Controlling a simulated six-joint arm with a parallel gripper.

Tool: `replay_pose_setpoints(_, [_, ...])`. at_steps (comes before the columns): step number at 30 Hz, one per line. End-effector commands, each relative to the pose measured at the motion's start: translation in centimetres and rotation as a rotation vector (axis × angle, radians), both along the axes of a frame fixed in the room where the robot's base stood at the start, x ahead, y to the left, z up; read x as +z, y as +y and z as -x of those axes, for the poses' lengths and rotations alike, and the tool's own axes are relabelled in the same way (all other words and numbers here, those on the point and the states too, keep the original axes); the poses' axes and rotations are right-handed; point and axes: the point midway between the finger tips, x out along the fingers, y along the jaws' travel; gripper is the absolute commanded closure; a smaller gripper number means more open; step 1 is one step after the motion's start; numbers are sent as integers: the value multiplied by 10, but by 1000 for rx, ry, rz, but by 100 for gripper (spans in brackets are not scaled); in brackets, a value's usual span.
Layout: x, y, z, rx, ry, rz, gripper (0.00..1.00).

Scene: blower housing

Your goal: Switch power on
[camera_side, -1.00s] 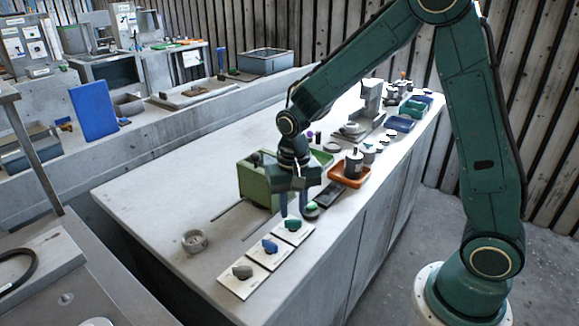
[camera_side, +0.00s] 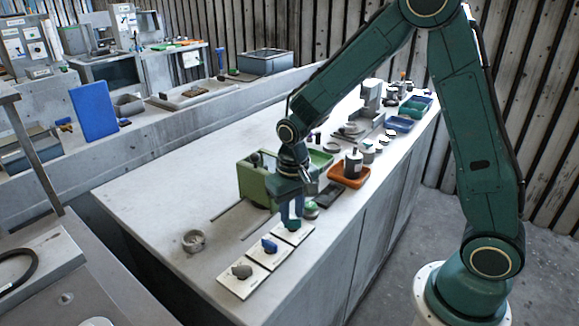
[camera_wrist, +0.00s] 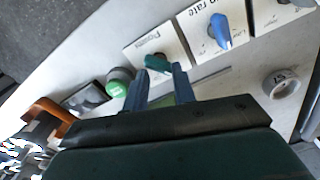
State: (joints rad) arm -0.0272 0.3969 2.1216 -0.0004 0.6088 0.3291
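Three pale plates with knobs lie in a row on the bench in the side view: one with a grey knob (camera_side: 241,271), one with a blue knob (camera_side: 269,246) and one with a teal knob (camera_side: 293,225). My gripper (camera_side: 292,216) points down over the teal knob's plate. In the wrist view, my gripper's (camera_wrist: 160,69) fingers are apart with the teal knob (camera_wrist: 157,63) at their tips; I cannot tell whether they touch it. Its plate has a partly readable label. A round green button (camera_wrist: 117,88) sits left of the fingers, beside a dark rectangular part (camera_wrist: 88,98).
A green box (camera_side: 257,183) stands behind my gripper. An orange tray (camera_side: 349,172) with a dark bottle is to the right. A grey ring-shaped part (camera_side: 194,241) lies on the left, where the bench (camera_side: 150,210) is mostly clear.

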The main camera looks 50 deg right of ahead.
Motion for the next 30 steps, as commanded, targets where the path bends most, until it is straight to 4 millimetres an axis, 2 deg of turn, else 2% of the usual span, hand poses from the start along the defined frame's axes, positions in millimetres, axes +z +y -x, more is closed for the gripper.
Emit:
replay_pose_setpoints(1, [-13,-2,5,41,21,3,71])
replay_pose_setpoints(30, [-11,0,4,803,18,6,71])
